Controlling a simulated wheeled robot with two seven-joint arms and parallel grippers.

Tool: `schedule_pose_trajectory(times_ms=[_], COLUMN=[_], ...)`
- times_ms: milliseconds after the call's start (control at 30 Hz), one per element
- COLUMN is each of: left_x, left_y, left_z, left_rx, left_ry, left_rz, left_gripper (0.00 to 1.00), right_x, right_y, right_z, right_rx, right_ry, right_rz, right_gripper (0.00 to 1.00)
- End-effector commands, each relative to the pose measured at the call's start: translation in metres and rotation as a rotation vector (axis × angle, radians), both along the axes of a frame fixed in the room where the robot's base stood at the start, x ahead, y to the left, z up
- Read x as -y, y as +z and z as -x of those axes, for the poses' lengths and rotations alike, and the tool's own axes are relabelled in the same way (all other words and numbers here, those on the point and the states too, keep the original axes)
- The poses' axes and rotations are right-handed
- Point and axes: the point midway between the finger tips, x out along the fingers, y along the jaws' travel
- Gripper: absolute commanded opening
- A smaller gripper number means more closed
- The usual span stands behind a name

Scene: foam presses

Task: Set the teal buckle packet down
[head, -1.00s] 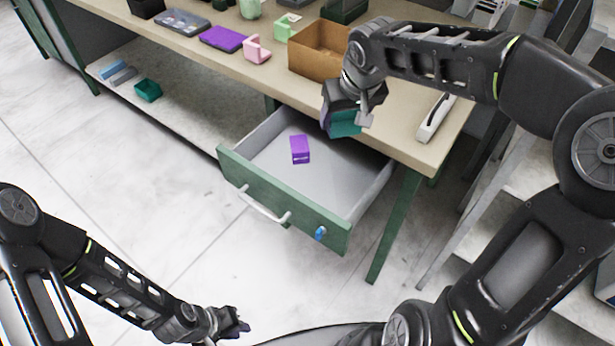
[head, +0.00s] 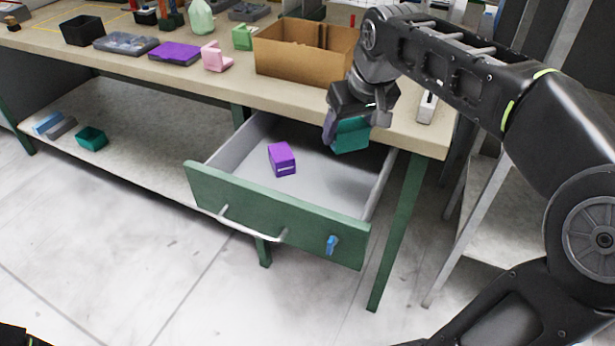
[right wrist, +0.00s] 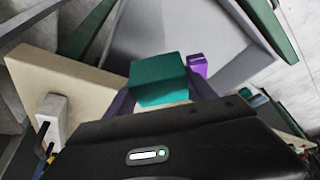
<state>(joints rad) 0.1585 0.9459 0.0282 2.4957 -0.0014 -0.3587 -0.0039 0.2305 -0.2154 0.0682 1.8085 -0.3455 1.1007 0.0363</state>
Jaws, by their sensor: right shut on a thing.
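The teal buckle packet (head: 351,134) is a small teal box held in my right gripper (head: 348,128), which is shut on it. The packet hangs over the back right part of the open drawer, close to the table's front edge. In the right wrist view the packet (right wrist: 159,80) sits between the two fingers, with the drawer behind it. The green-fronted drawer (head: 278,216) is pulled out and has a grey floor. A purple packet (head: 282,159) lies in it, left of the held packet. My left gripper is out of the head view.
A cardboard box (head: 300,62) stands on the table behind the drawer. A pink holder (head: 215,57) and purple tray (head: 175,53) are left of it. A white device (head: 427,106) lies at the table's right end. The drawer floor around the purple packet is clear.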

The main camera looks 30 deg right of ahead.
Motion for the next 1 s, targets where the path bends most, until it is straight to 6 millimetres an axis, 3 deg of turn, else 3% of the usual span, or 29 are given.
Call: schedule_pose_trajectory(times_ms=[167, 600, 767, 1000], left_x=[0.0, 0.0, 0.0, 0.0], left_y=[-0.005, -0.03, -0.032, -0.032], left_z=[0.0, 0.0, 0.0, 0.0], left_rx=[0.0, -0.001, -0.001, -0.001], left_ry=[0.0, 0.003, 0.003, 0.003], left_rz=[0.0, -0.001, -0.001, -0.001], left_gripper=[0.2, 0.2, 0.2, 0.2], right_x=[0.0, 0.0, 0.0, 0.0], right_y=[-0.015, -0.123, -0.138, -0.138], right_z=[0.0, 0.0, 0.0, 0.0], right_rx=[-0.002, -0.004, 0.0, 0.001], right_ry=[0.0, 0.001, 0.001, 0.0], right_rz=[0.0, 0.0, 0.0, 0.0], right_gripper=[0.17, 0.17, 0.17, 0.17])
